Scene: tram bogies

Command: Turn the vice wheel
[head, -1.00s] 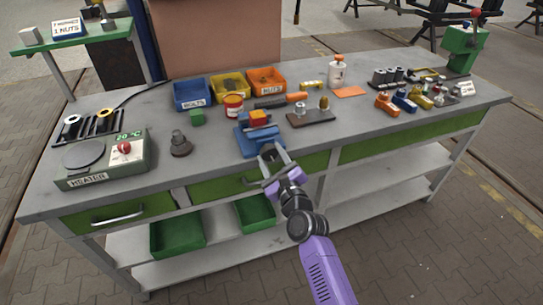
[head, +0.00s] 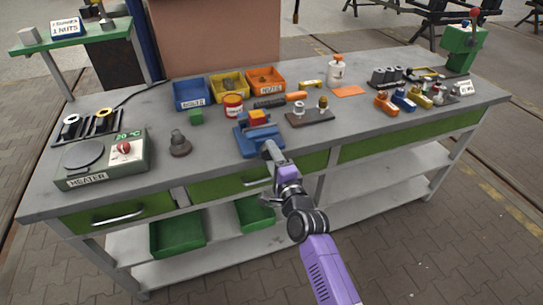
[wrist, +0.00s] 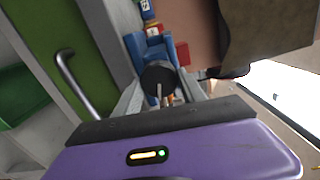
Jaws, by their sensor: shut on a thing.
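The blue vice (head: 260,140) stands at the front edge of the bench, with an orange-red block (head: 257,117) at its top. In the wrist view the vice (wrist: 152,45) lies straight ahead, and its dark round wheel (wrist: 160,77) faces me. My gripper (head: 271,152) is at the front of the vice, with its grey fingers on both sides of the wheel. It is shut on the wheel. In the head view my fingers appear nearly edge-on and hide the wheel.
A heater (head: 100,160) stands at the left of the bench. Blue, yellow and orange bins (head: 192,96) are behind the vice. A dark holder with fittings (head: 310,116) is close on the right. A green drawer with a handle (head: 215,187) is below the bench edge.

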